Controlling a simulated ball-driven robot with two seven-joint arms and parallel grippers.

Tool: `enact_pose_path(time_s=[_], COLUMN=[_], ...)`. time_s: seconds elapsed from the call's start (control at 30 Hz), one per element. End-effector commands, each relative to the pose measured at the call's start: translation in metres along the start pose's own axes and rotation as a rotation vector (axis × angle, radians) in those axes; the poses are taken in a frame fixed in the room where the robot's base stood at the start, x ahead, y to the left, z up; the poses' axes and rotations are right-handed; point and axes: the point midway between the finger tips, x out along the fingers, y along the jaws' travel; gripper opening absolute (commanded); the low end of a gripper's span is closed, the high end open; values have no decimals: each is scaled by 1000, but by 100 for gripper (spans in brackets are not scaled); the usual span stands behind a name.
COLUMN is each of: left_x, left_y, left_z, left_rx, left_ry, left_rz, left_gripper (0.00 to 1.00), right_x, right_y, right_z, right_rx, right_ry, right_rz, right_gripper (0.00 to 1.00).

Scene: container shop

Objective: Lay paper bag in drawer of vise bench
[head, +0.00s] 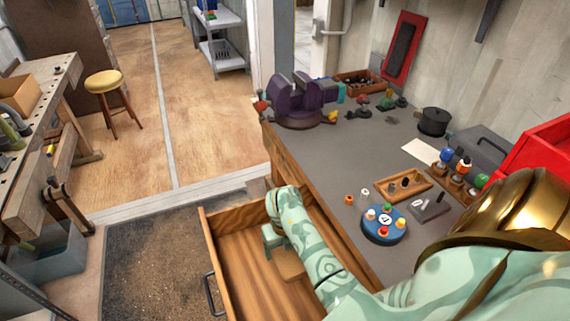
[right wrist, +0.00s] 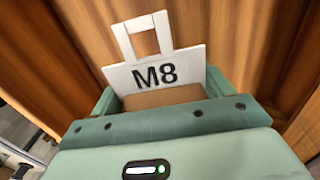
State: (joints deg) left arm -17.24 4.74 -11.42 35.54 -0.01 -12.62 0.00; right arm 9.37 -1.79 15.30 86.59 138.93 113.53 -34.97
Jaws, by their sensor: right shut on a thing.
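The vise bench (head: 350,150) has a grey top and a purple vise (head: 300,100) at its far corner. Its wooden drawer (head: 208,235) is pulled out, and its floor shows bare around my gripper. My right gripper (head: 275,245) reaches down inside the drawer walls. It is shut on the paper bag (head: 289,265), of which a tan part shows in the head view. In the right wrist view the bag has a white panel marked M8 (right wrist: 155,73) and a white handle, with tan between the fingers. Whether it touches the drawer floor is hard to tell. My left gripper is out of view.
The bench top holds a blue round tray (head: 384,237), a small wooden tray (head: 420,190), a black pot (head: 434,121) and a red box (head: 540,150). A dark mat (head: 150,260) lies left of the drawer. A stool (head: 104,83) stands farther off.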

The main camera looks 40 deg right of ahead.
Motion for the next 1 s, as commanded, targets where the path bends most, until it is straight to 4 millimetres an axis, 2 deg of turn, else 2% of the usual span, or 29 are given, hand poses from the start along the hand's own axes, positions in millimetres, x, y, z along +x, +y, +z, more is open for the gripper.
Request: enact_pose_path(time_s=[0.57, 0.8, 1.0], left_x=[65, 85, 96], left_y=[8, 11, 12], left_z=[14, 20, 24], left_rx=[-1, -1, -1], left_ry=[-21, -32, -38], left_rz=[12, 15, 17], left_gripper=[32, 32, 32], right_x=[70, 97, 111], right_y=[-1, 0, -1], right_z=[-2, -2, -2], right_rx=[0, 1, 2], right_ry=[0, 0, -1], right_rz=[-3, 0, -1], right_gripper=[55, 55, 55])
